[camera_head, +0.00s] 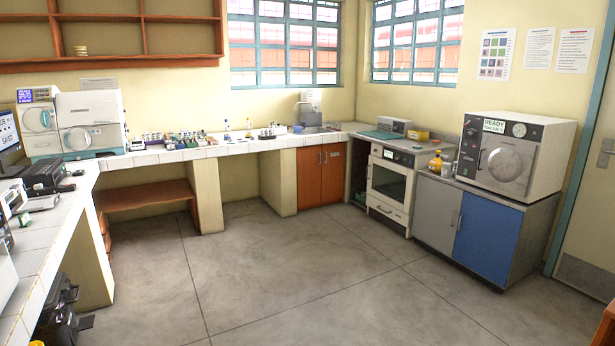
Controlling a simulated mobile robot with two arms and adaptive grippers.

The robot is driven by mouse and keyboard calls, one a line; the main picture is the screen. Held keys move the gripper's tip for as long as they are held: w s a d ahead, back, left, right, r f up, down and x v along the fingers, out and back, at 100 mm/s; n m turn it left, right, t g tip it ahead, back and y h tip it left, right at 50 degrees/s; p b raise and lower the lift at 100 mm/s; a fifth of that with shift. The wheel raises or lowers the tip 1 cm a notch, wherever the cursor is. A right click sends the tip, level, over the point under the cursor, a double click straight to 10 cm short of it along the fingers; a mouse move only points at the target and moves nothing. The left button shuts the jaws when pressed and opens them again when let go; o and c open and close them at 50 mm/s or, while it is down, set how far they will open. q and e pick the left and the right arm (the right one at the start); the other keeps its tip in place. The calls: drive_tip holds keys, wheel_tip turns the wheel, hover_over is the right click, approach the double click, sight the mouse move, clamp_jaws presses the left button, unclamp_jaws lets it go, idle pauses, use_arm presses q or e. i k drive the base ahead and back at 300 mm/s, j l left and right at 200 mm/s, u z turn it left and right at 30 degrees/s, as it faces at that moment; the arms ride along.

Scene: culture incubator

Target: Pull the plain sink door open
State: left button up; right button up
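The sink cabinet stands under the tiled counter by the far corner, with two orange-brown wooden doors, both shut. The left door (308,180) looks plain and has a slim upright handle (319,158) near its right edge. The right door (334,180) carries a small pale label (335,155) near its top and has a handle (325,158) near its left edge. The two handles sit close together at the middle seam. Above them, a sink fixture (309,105) stands on the counter. Neither of my grippers is in view.
Open grey concrete floor (270,260) lies in front of the doors. A white oven-like unit (390,185) and a grey-and-blue cabinet (487,235) line the right. A pale counter support (279,180) stands left of the doors. A tiled counter (30,270) runs along the left.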

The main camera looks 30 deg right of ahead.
sight(309, 159)
drive_tip(key=i+l+z, duration=0.2)
drive_tip(key=i, duration=0.3)
drive_tip(key=i+z, duration=0.2)
drive_tip(key=i, duration=0.3)
drive_tip(key=i+z, duration=0.2)
drive_tip(key=i, duration=0.35)
drive_tip(key=i+z, duration=0.2)
drive_tip(key=i, duration=0.3)
drive_tip(key=i+j+z, duration=0.15)
drive_tip(key=i, duration=0.35)
drive_tip(key=i+j+z, duration=0.2)
drive_tip(key=i, duration=0.3)
drive_tip(key=i+z, duration=0.25)
drive_tip(key=i, duration=2.55)
